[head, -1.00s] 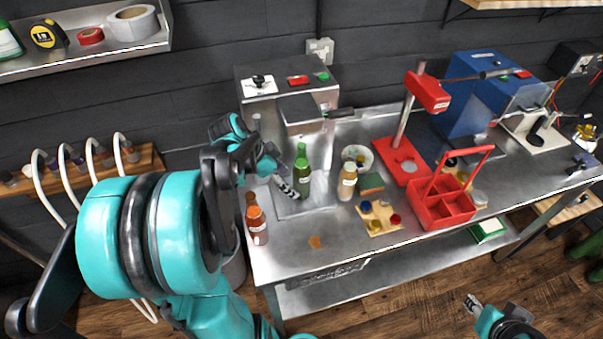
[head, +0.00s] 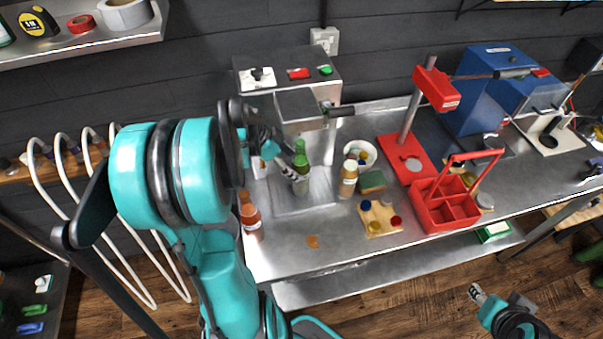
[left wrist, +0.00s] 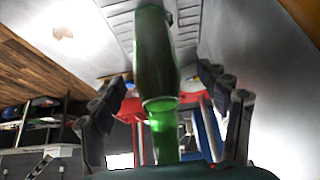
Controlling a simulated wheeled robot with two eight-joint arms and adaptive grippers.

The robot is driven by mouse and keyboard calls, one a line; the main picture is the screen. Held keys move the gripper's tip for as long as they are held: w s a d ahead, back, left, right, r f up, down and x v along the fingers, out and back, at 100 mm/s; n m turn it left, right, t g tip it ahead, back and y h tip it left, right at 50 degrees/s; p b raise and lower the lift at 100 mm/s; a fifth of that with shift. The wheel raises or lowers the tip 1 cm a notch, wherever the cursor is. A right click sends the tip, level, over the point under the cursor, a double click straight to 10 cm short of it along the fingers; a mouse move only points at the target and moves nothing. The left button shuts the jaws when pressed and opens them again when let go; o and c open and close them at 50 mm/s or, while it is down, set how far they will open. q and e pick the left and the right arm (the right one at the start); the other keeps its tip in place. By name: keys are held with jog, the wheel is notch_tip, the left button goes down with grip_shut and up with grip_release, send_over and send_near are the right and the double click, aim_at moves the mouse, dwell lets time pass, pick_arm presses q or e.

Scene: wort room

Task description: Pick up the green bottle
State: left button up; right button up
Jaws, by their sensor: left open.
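The green bottle (head: 301,152) stands upright on the metal bench in front of the grey machine. Its lower part is partly hidden by my left gripper (head: 293,168), which comes in from the left at the bottle. In the left wrist view the bottle (left wrist: 155,60) lies between the two fingers of my left gripper (left wrist: 162,82). The fingers are apart, with a gap to the bottle on each side. My right gripper (head: 476,293) is low at the bottom right, away from the bench; its fingers are too small to read.
A cream bottle (head: 348,180) stands close right of the green bottle. Orange-brown bottles (head: 251,218) stand at the bench's left edge. A wooden block with coloured caps (head: 379,219) and a red carrier (head: 445,207) are farther right. The bench's front strip is mostly clear.

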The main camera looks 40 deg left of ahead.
aim_at(300, 173)
pick_arm(q)
jog(key=x, duration=0.2)
jog(key=b+x, duration=0.1)
jog(key=x, duration=0.1)
jog(key=shift+s+f, duration=0.3)
jog(key=shift+s, duration=0.05)
jog(key=shift+w+d+f, duration=0.25)
jog(key=shift+w+f, duration=0.05)
jog(key=shift+f, duration=0.2)
grip_shut()
